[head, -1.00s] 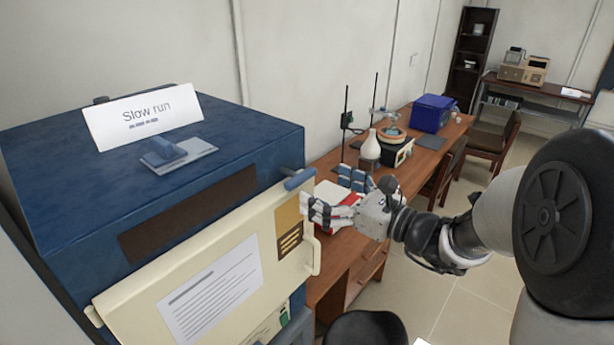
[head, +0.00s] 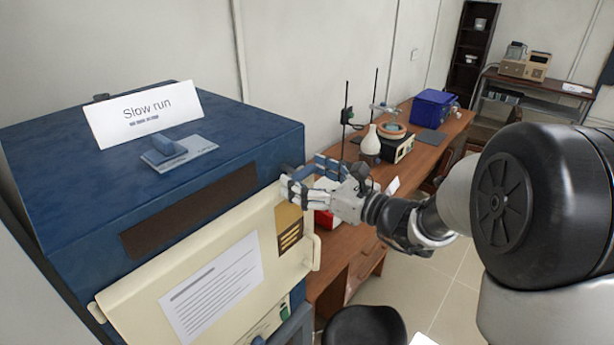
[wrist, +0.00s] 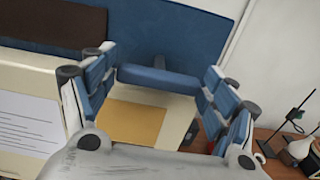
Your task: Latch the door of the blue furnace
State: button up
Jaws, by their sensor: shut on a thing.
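The blue furnace (head: 60,190) fills the left of the head view. Its cream door (head: 130,290) lies against the front, with a white notice and an orange label; I cannot tell whether a small gap remains. The blue latch handle (wrist: 158,78) is at the door's upper right corner and lies crosswise in the wrist view. My gripper (head: 300,180) is at this corner, shut on the latch handle, with its fingers on either side of it. In the head view the fingers mostly hide the handle. A cream pull bar (head: 316,252) stands at the door's right edge.
A wooden bench (head: 425,150) with a flask, stands and a blue box (head: 434,108) runs behind my arm. A dark stool (head: 364,325) is below.

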jog(key=c, duration=0.6)
jog(key=shift+o, duration=0.2)
jog(key=shift+f+n+b, duration=0.1)
jog(key=shift+n+b, duration=0.2)
jog(key=shift+b, duration=0.35)
jog(key=n+b, duration=0.1)
jog(key=b, duration=0.1)
jog(key=n+b, duration=0.1)
jog(key=b, duration=0.2)
jog(key=shift+f+n, duration=0.2)
jog(key=shift+n, duration=0.1)
jog(key=n+b, duration=0.2)
jog(key=b, duration=0.2)
jog(key=n+b, duration=0.2)
jog(key=b, duration=0.2)
jog(key=shift+s+a+f+n+b, duration=0.1)
jog(key=shift+s+n+b, duration=0.05)
jog(key=shift+n+b, duration=0.15)
jog(key=n+b, duration=0.6)
jog(key=b, duration=0.4)
jog(key=shift+b, duration=0.35)
jog(key=n+b, duration=0.3)
jog(key=shift+b, duration=0.4)
jog(key=shift+n+b, duration=0.5)
jog(key=shift+b, duration=0.15)
jog(key=shift+r, duration=0.2)
